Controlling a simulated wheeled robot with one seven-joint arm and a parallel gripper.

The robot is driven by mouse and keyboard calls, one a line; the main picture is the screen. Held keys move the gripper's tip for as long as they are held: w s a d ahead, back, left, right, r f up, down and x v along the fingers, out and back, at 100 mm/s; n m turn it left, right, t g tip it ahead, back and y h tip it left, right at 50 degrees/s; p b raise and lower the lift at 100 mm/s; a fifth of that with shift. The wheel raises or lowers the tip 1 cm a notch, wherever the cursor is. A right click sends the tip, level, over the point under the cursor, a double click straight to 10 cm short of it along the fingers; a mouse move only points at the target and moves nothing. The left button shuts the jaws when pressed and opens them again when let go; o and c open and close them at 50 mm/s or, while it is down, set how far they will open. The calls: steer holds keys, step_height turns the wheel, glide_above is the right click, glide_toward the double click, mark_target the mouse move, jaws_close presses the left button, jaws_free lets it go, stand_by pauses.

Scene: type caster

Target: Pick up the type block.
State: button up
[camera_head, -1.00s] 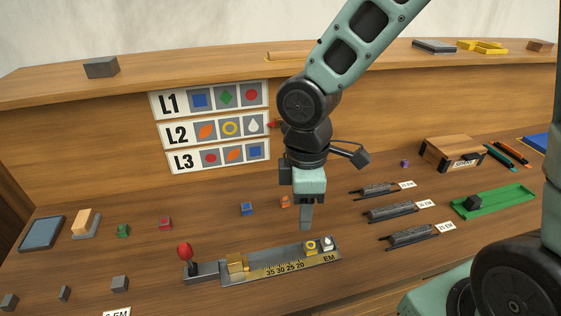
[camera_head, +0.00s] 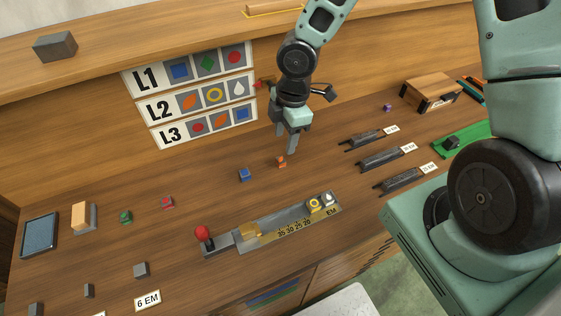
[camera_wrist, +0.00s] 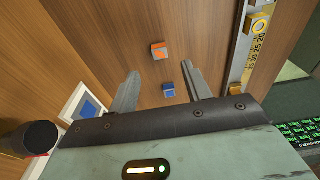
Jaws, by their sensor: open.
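The task does not say which type block. An orange block (camera_head: 281,161) lies on the desk just below my gripper (camera_head: 291,150), and a blue block (camera_head: 244,175) lies to its left. A red block (camera_head: 167,202) and a green block (camera_head: 126,216) lie further left; a purple block (camera_head: 388,107) is at the right. In the wrist view my gripper (camera_wrist: 160,70) is open and empty. The orange block (camera_wrist: 159,50) shows beyond the gap between the fingertips, and the blue block (camera_wrist: 169,91) shows between the fingers. Both lie on the desk, apart from the fingers.
A composing stick (camera_head: 285,224) with a yellow ring block and a white drop block lies at the front. A sign (camera_head: 192,96) with rows L1 to L3 stands behind. Dark spacer racks (camera_head: 380,158) and a wooden box (camera_head: 430,93) are at the right. Grey blocks (camera_head: 141,270) lie front left.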

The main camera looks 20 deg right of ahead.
mark_target(281, 159)
steer(key=f, duration=0.5)
steer(key=a+f, duration=0.1)
steer(key=f, duration=0.1)
steer(key=shift+f, duration=0.3)
jaws_close()
